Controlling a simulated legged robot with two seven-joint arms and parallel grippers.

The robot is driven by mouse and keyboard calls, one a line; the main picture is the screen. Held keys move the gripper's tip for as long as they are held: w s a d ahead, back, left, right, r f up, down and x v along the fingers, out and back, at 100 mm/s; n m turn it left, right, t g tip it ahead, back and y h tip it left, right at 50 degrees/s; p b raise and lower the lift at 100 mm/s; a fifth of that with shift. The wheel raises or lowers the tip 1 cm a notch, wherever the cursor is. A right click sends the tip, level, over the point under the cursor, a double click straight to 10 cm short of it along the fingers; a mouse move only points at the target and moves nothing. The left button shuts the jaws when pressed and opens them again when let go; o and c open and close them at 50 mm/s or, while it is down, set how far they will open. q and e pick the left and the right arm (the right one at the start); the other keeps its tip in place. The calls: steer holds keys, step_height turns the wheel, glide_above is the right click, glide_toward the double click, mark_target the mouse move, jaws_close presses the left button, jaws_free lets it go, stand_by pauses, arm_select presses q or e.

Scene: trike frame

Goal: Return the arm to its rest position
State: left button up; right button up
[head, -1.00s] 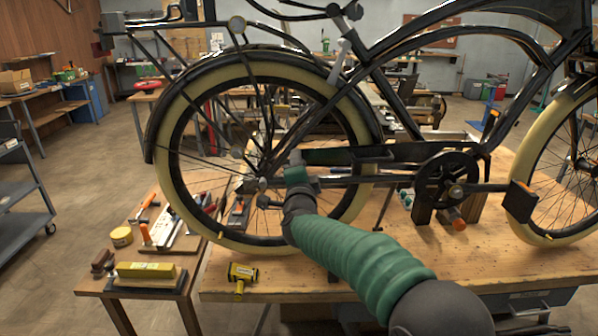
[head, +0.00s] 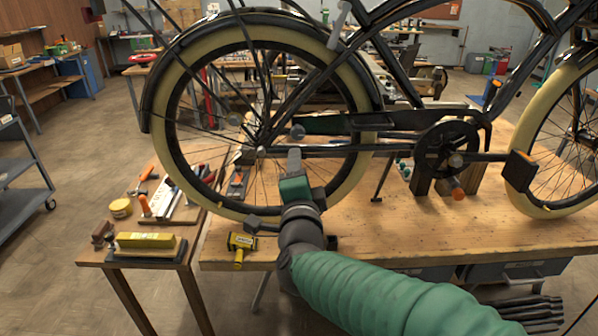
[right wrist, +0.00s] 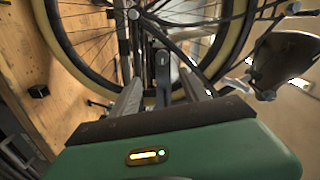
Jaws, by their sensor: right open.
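The black bicycle-like frame (head: 400,120) stands on the wooden workbench (head: 380,225); its rear wheel (head: 185,150) has a cream tyre. My right arm, with a green ribbed sleeve, reaches in from the lower right of the head view. My right gripper (head: 294,165) is in front of the wheel's lower right part. In the right wrist view its two grey fingers (right wrist: 160,90) are apart, with the wheel beyond them. A dark grey upright part shows between the fingers; I cannot tell how far off it is. My left gripper is not in view.
A yellow-and-black item (head: 240,245) lies near the bench's front edge, left of my right arm. A lower side table (head: 175,258) holds a yellow block (head: 145,241), a yellow tin (head: 120,208) and tools. Open floor lies to the left, beside a grey cart (head: 25,170).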

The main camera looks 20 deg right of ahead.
steer(key=s+a+f+n+g+y+p, duration=0.1)
steer(key=s+f+n+g+y+p, duration=0.25)
steer(key=f+n, duration=0.3)
steer(key=s+a+f+n+g+y+p, duration=0.1)
steer(key=s+f+n+g+y+p, duration=0.15)
steer(key=f+n+p, duration=0.35)
steer(key=s+d+f+n+g, duration=0.2)
steer(key=s+f+n+g, duration=0.1)
steer(key=s, duration=0.6)
steer(key=s+d+f+n+g+h, duration=0.1)
steer(key=s+d+f+n+g, duration=0.1)
steer(key=s+f+g, duration=0.3)
steer(key=s+f+n, duration=0.1)
steer(key=s+f, duration=0.2)
steer(key=s, duration=0.1)
steer(key=shift+s+d+f+g+p, duration=0.15)
steer(key=shift+s+f+g+p, duration=0.15)
steer(key=shift+g+p, duration=0.1)
